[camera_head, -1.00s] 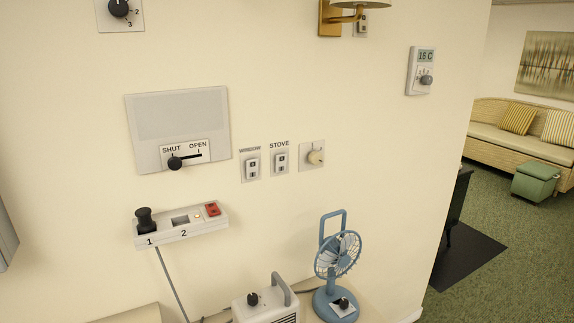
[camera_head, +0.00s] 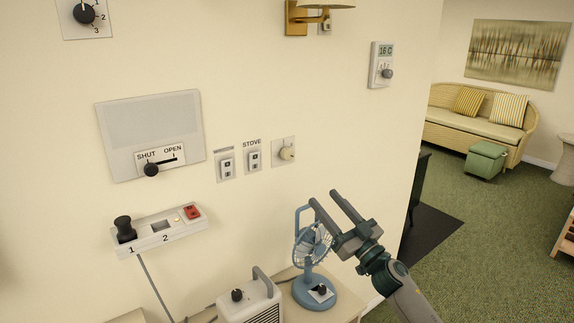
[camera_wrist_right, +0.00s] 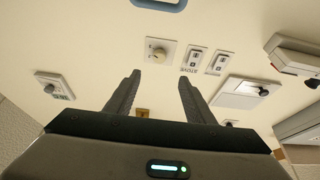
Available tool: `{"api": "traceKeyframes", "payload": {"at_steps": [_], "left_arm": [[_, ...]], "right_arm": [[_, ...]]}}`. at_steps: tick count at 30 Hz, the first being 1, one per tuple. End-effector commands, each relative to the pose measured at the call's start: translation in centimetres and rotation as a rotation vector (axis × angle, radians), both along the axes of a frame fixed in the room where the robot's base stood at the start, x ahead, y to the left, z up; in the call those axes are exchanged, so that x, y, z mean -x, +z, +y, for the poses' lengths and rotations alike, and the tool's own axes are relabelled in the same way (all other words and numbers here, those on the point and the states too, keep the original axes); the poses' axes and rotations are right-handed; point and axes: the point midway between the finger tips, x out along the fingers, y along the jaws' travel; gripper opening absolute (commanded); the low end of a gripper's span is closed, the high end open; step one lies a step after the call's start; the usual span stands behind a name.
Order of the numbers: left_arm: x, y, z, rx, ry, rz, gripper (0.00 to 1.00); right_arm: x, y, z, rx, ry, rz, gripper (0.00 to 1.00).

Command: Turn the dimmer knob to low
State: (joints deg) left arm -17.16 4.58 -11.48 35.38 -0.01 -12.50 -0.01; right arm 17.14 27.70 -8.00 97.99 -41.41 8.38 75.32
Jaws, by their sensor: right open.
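The dimmer knob, a round cream knob (camera_head: 288,153), sits on a small square wall plate to the right of the STOVE switch. It also shows in the right wrist view (camera_wrist_right: 158,51), beyond the fingertips and roughly between their lines. My right gripper (camera_head: 325,198) is open and empty, below and to the right of the knob in the head view, apart from it. Its two fingers also show in the right wrist view (camera_wrist_right: 159,79). The knob's setting is too small to read. My left gripper is not in view.
The STOVE switch (camera_head: 253,160) and another switch (camera_head: 226,168) are left of the knob. A thermostat (camera_head: 382,66) is at upper right. A blue fan (camera_head: 316,293) and a white heater (camera_head: 250,303) stand below. The wall around the knob's right side is clear.

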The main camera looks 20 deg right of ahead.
Motion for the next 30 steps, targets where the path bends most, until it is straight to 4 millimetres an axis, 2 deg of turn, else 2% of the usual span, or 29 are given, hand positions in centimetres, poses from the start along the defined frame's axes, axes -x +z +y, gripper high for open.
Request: {"api": "traceKeyframes", "payload": {"at_steps": [8,14,20,30], "left_arm": [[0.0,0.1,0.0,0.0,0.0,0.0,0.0],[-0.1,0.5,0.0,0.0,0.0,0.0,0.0],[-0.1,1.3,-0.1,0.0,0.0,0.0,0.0],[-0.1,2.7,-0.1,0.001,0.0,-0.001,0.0]], "right_arm": [[-0.1,0.0,0.0,-0.001,-0.002,0.0,0.49],[-1.1,0.6,0.4,-0.002,-0.002,0.0,0.49],[-3.4,1.8,1.2,-0.002,-0.003,-0.001,0.49],[-8.7,4.1,3.1,-0.004,-0.003,-0.001,0.49]]}}
